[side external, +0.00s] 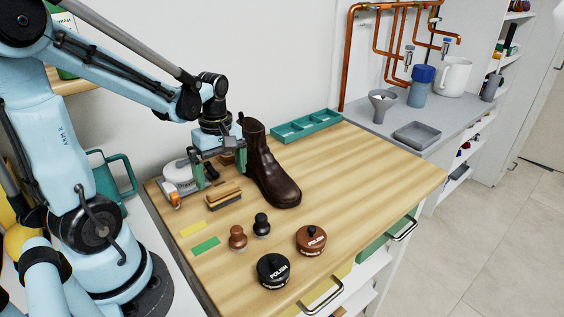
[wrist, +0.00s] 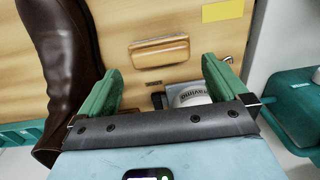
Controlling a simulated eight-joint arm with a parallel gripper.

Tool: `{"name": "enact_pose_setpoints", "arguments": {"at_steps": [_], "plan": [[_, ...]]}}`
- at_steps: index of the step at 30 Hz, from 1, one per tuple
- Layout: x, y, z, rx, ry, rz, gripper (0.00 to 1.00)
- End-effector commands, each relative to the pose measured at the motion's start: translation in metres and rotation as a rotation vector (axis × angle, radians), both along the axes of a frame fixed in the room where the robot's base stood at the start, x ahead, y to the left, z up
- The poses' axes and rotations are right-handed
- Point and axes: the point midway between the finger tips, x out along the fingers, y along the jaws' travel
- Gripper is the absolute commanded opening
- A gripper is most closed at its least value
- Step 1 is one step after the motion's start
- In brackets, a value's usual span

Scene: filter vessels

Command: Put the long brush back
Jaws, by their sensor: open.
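A long brush (side external: 224,196) with a pale wooden back and dark bristles lies on the wooden worktop, left of a brown boot (side external: 268,170). In the wrist view the brush (wrist: 160,52) lies crosswise beyond my fingertips, apart from them. My gripper (side external: 220,170) is open, its two green fingers pointing down behind the brush. In the wrist view nothing shows held between the fingers of my gripper (wrist: 160,70). A yellow strip (side external: 192,229) and a green strip (side external: 205,246) mark the worktop in front of the brush.
The boot (wrist: 62,75) stands close beside my gripper. A white round container (side external: 178,177) sits at the back left. Two small round-knobbed daubers (side external: 238,237) and two polish tins (side external: 272,270) stand in front. A teal divided tray (side external: 306,126) is at the back. The worktop's right side is clear.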

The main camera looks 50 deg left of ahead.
Motion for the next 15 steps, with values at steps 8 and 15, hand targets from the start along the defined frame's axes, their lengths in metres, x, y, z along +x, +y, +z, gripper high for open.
{"name": "enact_pose_setpoints", "arguments": {"at_steps": [8,15], "plan": [[0.001,0.000,0.037,0.000,0.000,0.000,1.00],[0.002,0.000,0.057,0.000,0.000,0.000,1.00]]}}
